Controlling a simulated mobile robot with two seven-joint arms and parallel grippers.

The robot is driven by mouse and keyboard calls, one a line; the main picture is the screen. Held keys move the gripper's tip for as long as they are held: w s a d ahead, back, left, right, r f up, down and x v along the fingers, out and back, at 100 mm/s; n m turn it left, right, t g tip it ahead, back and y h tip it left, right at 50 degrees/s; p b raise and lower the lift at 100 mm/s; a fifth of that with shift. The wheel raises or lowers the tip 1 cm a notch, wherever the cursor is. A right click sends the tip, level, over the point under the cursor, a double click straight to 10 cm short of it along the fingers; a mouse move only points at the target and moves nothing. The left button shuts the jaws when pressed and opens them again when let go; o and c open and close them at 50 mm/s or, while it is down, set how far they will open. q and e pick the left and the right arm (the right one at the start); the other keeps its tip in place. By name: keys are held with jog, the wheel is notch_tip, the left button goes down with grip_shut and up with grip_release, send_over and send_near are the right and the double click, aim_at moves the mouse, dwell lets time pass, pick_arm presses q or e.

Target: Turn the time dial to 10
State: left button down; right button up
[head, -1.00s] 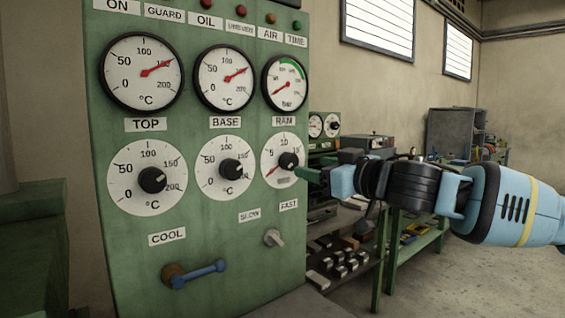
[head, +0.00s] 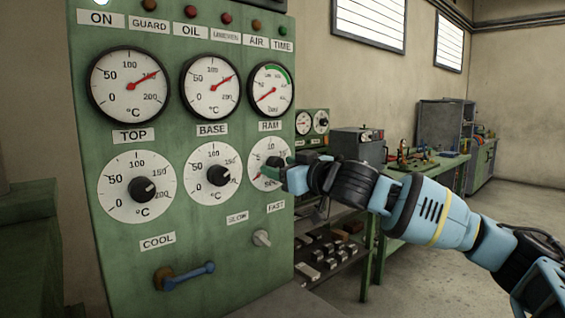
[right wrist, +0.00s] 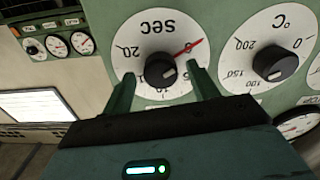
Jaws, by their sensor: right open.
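The time dial (right wrist: 160,28) is a white face marked SEC, upside down in the right wrist view, with a black knob (right wrist: 160,70) at its middle. A red pointer reaches from the knob toward the upper right there, on the low end of the scale. In the head view the dial (head: 260,176) is under the RAM label, partly hidden by my right gripper (head: 284,168). In the right wrist view my right gripper (right wrist: 161,73) is open, its green fingers on either side of the knob. I cannot tell whether they touch it. My left gripper is out of view.
The green panel (head: 120,260) also carries the TOP dial (head: 142,187) and BASE dial (head: 218,174), gauges above, a SLOW/FAST switch (head: 261,238) and a blue COOL lever (head: 190,275). A workbench (head: 440,165) stands behind on the right.

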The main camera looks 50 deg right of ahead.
jog(key=shift+w, duration=0.3)
jog(key=c, duration=1)
jog(key=shift+f+m, duration=0.1)
jog(key=shift+m, duration=0.2)
